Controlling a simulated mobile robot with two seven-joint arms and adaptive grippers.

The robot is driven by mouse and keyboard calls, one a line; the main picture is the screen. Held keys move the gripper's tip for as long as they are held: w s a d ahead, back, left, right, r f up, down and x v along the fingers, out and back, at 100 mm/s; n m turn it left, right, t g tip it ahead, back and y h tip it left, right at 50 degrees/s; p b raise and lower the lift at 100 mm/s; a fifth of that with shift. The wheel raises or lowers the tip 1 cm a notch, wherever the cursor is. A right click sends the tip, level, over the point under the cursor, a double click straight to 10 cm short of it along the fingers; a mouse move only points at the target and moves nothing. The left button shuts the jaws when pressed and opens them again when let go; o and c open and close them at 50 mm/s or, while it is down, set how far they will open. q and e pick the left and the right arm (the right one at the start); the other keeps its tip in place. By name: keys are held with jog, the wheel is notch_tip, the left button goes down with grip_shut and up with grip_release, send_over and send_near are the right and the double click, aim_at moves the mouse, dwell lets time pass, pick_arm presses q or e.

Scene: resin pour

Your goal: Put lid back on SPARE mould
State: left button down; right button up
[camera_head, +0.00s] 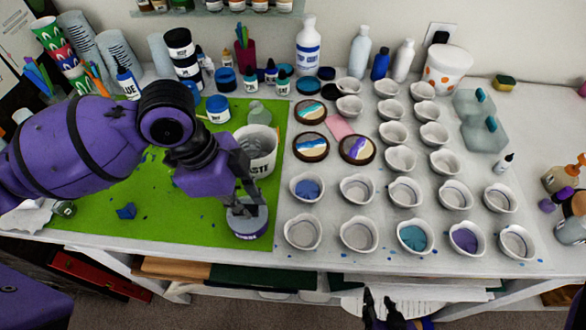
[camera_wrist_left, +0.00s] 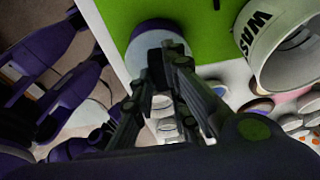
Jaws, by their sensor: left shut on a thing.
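A round tub with a purple side and small label print (camera_head: 252,233) stands at the front right of the green mat; I take it for the SPARE mould, though the print is too small to read. A pale grey lid (camera_head: 262,213) is on its top, level as far as I can tell. The purple tub (camera_wrist_left: 139,32) also shows in the left wrist view. My left gripper (camera_head: 245,209) points down at the lid's middle and is shut on it; the fingers hide the grip itself. My right gripper (camera_head: 380,300) is at the bottom edge, fingers apart, empty.
A white waste tub (camera_head: 256,160) stands just behind the left gripper. Several white cups (camera_head: 358,189) fill the table to the right, some with coloured resin. The green mat (camera_head: 180,215) is mostly clear to the left, with blue scraps (camera_head: 126,211).

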pick_arm(q)
jog(key=shift+p, duration=0.3)
pick_arm(e)
jog(key=shift+w+r, duration=0.4)
jog(key=shift+r, duration=0.1)
dwell(0.6)
pick_arm(q)
jog(key=c, duration=1.7)
grip_release()
jog(key=shift+o, duration=0.2)
jog(key=o, duration=0.5)
jog(key=shift+r+p, duration=1.45)
jog(key=shift+r, duration=2.05)
pick_arm(e)
jog(key=w+r+t, duration=0.1)
jog(key=w+r, duration=0.3)
jog(key=r, duration=0.2)
jog(key=shift+w+t, duration=0.25)
jog(key=shift+t, duration=0.05)
